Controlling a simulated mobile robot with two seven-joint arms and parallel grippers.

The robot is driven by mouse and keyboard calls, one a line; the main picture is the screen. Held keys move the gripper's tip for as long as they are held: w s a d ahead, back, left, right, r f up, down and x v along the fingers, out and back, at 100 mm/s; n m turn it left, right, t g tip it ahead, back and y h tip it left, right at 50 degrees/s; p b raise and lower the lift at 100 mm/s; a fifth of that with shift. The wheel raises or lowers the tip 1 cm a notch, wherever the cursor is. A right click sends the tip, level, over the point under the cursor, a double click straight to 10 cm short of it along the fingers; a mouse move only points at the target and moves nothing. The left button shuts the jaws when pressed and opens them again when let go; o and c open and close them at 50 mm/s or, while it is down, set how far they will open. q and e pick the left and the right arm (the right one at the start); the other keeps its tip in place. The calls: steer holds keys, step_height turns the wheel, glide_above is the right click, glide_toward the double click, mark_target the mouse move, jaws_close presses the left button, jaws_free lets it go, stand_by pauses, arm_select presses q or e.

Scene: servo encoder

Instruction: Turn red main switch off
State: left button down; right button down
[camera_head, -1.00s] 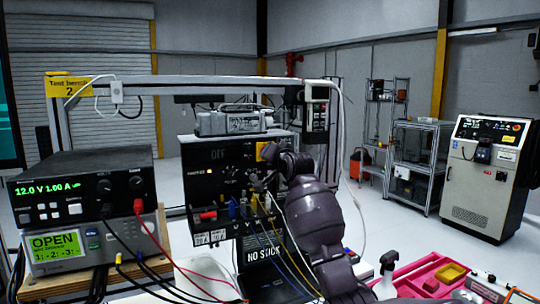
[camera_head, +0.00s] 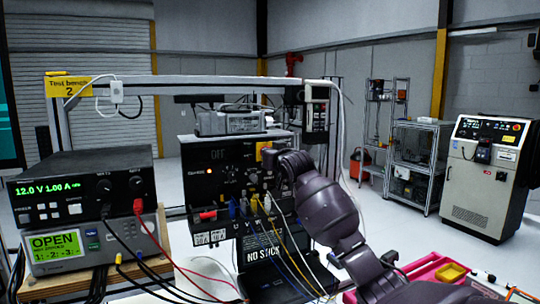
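A black control panel (camera_head: 195,160) stands on the bench, with an "OFF" marking, a small lit amber lamp (camera_head: 209,171) and knobs. A small red part (camera_head: 208,215), possibly the red main switch, sits at its lower left; its position is too small to read. My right arm comes in from the lower right, and its wrist end (camera_head: 285,163) is in front of the panel's right side. Its fingers are hidden or too dark to make out, so opening and contact cannot be told. The red part is left of and below this wrist. My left gripper is out of view.
Colored plugs and cables (camera_head: 245,208) hang from the panel's lower front. A power supply (camera_head: 80,185) stands on the left over a unit showing "OPEN". A pink tray (camera_head: 425,268) lies at the lower right. A metal frame (camera_head: 200,80) spans above the panel.

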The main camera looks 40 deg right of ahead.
stand_by(0.4)
steer(key=c, duration=1.1)
jaws_free()
steer(key=shift+c, duration=0.2)
steer(key=b+v, duration=0.2)
steer(key=v, duration=0.9)
steer(key=shift+d, duration=0.1)
